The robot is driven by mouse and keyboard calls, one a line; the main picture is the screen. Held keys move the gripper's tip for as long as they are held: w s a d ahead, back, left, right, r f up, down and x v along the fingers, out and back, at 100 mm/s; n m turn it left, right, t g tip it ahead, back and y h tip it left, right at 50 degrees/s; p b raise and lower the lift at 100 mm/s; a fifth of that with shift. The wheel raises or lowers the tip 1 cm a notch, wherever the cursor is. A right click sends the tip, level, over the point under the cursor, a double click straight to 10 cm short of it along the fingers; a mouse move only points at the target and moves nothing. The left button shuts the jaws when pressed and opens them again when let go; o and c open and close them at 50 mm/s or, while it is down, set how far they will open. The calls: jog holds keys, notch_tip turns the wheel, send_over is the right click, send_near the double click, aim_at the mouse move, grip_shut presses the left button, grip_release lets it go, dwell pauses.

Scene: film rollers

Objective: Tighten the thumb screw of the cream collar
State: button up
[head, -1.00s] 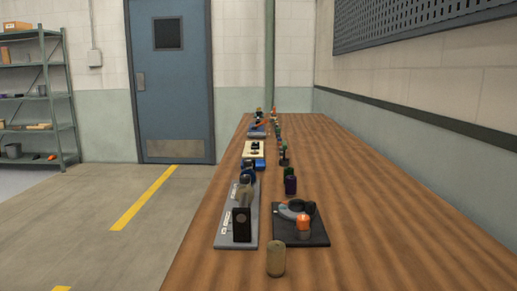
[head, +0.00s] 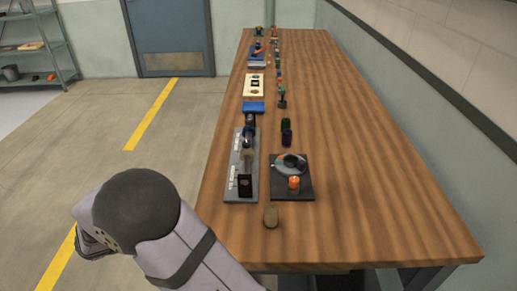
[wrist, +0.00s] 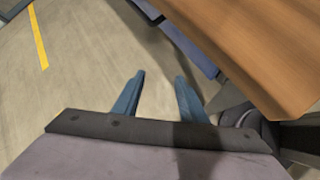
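A grey base plate (head: 234,182) lies along the left side of the bench and carries a row of roller parts. A black block (head: 245,186) stands at the plate's near end. My gripper (wrist: 160,77) shows in the wrist view with its two blue fingers apart and nothing between them. It is over the floor beside the bench, away from the plate.
The wooden bench (head: 350,170) is clear along its right side. A black tray (head: 305,188) holds an orange-topped item (head: 294,183) and a grey ring-like part. The bench edge (wrist: 285,105) is close to my gripper's right.

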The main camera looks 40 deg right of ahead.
jog(key=w+d+r+m+h, duration=0.1)
jog(key=w+d+r+h, duration=0.2)
jog(key=d+r, duration=0.4)
jog(key=m+g+h+p, duration=0.2)
jog(key=g+h, duration=0.4)
jog(key=g, duration=0.2)
send_near(247, 145)
jog(key=d, duration=0.7)
jog(key=x, duration=0.7)
jog(key=shift+s+d+f+p, duration=0.2)
jog(key=shift+s+d+p, duration=0.05)
jog(key=shift+s+p, duration=0.15)
grip_shut()
